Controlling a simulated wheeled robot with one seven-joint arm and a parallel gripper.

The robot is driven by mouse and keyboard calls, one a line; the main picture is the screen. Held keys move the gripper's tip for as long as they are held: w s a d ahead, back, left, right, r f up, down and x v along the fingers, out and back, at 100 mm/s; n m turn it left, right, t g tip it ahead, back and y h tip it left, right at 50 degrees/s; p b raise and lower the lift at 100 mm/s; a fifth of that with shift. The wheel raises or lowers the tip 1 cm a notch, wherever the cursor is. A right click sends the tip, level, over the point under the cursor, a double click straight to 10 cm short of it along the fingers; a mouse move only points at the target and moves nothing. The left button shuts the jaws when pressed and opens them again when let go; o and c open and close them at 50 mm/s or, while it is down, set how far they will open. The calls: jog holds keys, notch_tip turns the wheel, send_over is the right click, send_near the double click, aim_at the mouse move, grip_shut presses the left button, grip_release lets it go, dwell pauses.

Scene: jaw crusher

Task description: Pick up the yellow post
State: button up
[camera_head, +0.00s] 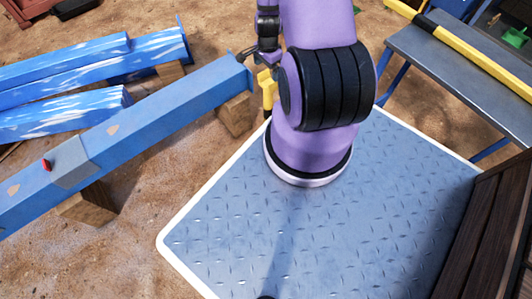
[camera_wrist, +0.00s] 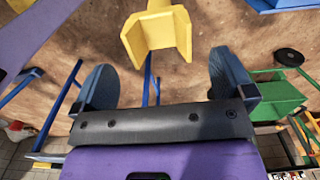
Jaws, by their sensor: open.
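The yellow post (camera_head: 267,92) shows in the head view just past the right end of the long blue beam, partly hidden by my purple arm. In the wrist view, a yellow piece with a channel-like end (camera_wrist: 157,35), which looks like the post, lies beyond my fingertips and roughly centred between them. My gripper (camera_wrist: 163,82) is open, with its two blue-grey fingers wide apart and nothing between them. A gap shows between the fingers and the yellow piece. In the head view my gripper's fingers cannot be made out clearly.
The long blue beam (camera_head: 150,122) rests on wooden blocks (camera_head: 88,205) at left, with more blue beams (camera_head: 75,70) behind. A grey table (camera_head: 455,65) bearing a yellow-and-black bar (camera_head: 480,60) stands at right. A green object (camera_wrist: 275,97) is right of my fingers. Sandy ground lies between.

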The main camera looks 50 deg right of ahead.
aim_at(268, 83)
jog(key=shift+s+d+f, duration=0.1)
jog(key=shift+f, duration=3.8)
jog(key=c, duration=1.7)
jog(key=shift+c, duration=0.6)
jog(key=shift+r, duration=0.1)
